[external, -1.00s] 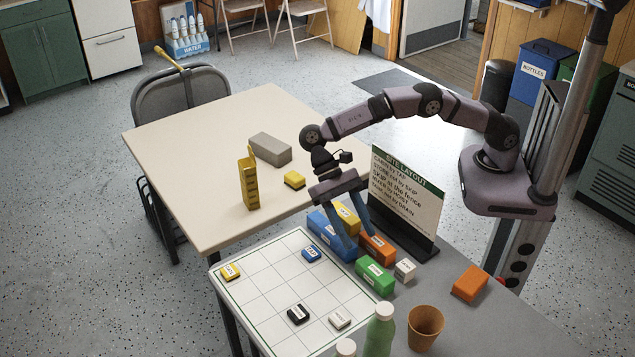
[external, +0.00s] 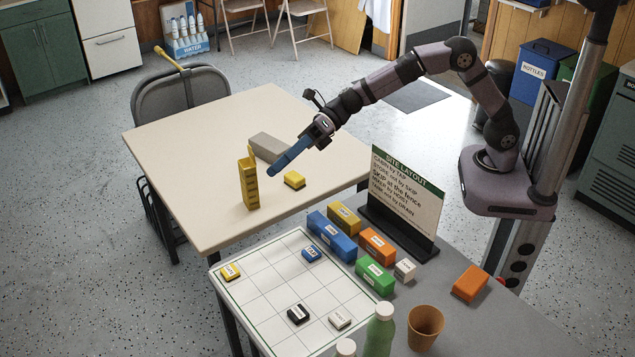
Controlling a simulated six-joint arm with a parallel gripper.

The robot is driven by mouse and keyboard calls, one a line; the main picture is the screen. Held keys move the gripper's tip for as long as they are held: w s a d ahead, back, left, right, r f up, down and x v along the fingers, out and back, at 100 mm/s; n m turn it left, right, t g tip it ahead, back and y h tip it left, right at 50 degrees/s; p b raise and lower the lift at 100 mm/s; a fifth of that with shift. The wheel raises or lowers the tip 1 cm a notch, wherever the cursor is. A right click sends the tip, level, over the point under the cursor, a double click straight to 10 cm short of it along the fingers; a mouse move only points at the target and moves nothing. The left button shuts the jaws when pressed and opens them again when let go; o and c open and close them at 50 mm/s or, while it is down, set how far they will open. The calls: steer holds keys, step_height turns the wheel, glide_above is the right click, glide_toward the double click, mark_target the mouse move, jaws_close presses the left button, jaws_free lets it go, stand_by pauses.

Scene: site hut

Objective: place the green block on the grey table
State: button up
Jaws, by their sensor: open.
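The green block (external: 375,277) has a white label and lies on the grey table (external: 455,325), close against the right edge of the white grid board (external: 270,290). I cannot tell whether it touches the board. My gripper (external: 278,168) is up over the beige table, left of and well away from the green block. Its jaws are open and hold nothing; seen side-on, the fingers overlap in this view.
Blue (external: 332,236), yellow (external: 344,217) and orange (external: 377,246) blocks and a small white block (external: 405,270) sit near the green one. The sign (external: 405,195) stands behind them. A cup (external: 425,327) and bottles (external: 380,330) are in front. The beige table (external: 210,150) holds other pieces.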

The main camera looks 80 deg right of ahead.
steer(key=s+d+f+m+h, duration=0.3)
steer(key=d+m, duration=0.4)
steer(key=d, duration=0.1)
steer(key=s+d+f+m+h, duration=0.3)
steer(key=d+m+h, duration=0.1)
steer(key=d+m, duration=0.4)
steer(key=s+d+f+m+h, duration=0.2)
steer(key=s+d+m+h, duration=0.1)
steer(key=d+m, duration=0.45)
steer(key=s+d+f+m+g, duration=0.1)
steer(key=s+f+m+g, duration=0.2)
steer(key=s, duration=0.6)
steer(key=s+d+f+m+g, duration=0.2)
steer(key=s+m, duration=0.4)
steer(key=s, duration=0.4)
steer(key=s+d+f+m+g, duration=0.1)
steer(key=s+f+m+g, duration=0.2)
steer(key=s, duration=0.6)
steer(key=shift+s+d+f+m+g+h, duration=0.15)
steer(key=shift+f+m+g+h, duration=0.2)
steer(key=shift+f+m, duration=0.7)
steer(key=shift+r, duration=0.15)
step_height(320, 180, up, 12)
steer(key=p, duration=1.1)
steer(key=shift+f, duration=0.25)
